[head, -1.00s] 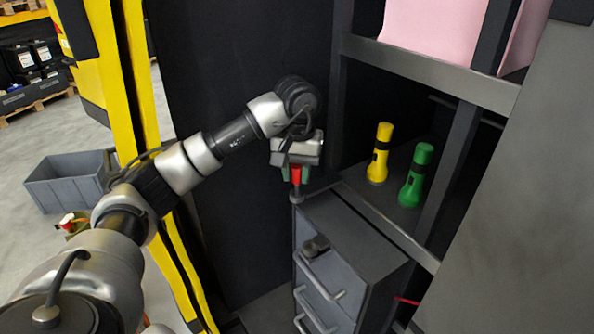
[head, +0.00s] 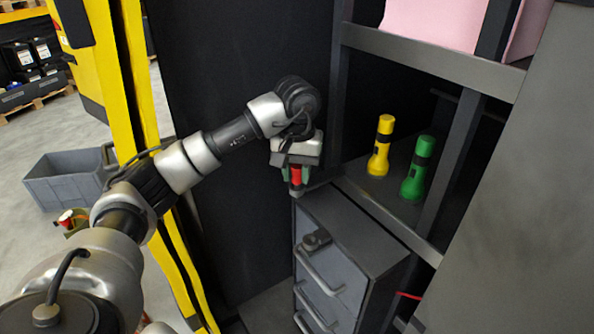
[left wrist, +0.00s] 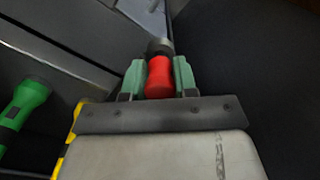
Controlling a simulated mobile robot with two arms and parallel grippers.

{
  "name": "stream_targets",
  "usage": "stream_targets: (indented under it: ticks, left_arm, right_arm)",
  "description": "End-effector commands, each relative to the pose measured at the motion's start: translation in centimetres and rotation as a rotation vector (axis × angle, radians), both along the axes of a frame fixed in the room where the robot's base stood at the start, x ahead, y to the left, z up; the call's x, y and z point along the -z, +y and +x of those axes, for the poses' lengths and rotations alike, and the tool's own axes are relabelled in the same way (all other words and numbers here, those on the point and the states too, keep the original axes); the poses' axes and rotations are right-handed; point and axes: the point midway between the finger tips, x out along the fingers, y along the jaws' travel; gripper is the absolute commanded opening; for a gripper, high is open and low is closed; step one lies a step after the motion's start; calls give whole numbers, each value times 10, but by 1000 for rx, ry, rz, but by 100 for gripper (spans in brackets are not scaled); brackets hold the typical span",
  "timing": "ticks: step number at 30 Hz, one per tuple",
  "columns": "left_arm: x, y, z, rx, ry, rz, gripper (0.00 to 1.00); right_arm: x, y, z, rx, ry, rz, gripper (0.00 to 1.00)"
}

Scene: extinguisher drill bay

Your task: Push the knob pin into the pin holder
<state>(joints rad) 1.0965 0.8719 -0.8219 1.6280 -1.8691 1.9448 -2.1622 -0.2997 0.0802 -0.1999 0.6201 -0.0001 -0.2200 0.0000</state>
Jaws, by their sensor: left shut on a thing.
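My left gripper (head: 296,174) is shut on the red knob pin (head: 296,177), pointing down beside the back left corner of the grey drawer cabinet. In the left wrist view, the red knob (left wrist: 159,78) sits between the two green fingers. A short grey cylinder (left wrist: 159,46) shows just beyond the knob, and a bit of it shows under the knob in the head view (head: 297,191). I cannot tell whether it is the pin holder or part of the pin. How deep the pin sits is hidden. My right gripper is not in view.
The drawer cabinet (head: 355,232) has several handles and a dark fitting (head: 316,240) on its front. A yellow flashlight (head: 381,147) and a green flashlight (head: 418,168) stand on the shelf to the right. A grey crate (head: 64,178) is on the floor at left.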

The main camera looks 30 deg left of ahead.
Motion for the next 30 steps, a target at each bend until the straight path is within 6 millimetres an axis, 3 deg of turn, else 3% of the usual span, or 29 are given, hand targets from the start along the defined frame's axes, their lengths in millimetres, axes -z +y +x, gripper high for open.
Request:
stream_targets:
  ticks: [27,28,30]
  left_arm:
    - [14,0,0,0,0,0,0]
    - [14,0,0,0,0,0,33]
    - [14,0,0,0,0,0,43]
  right_arm:
    - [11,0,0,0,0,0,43]
    - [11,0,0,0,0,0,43]
    - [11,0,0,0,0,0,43]
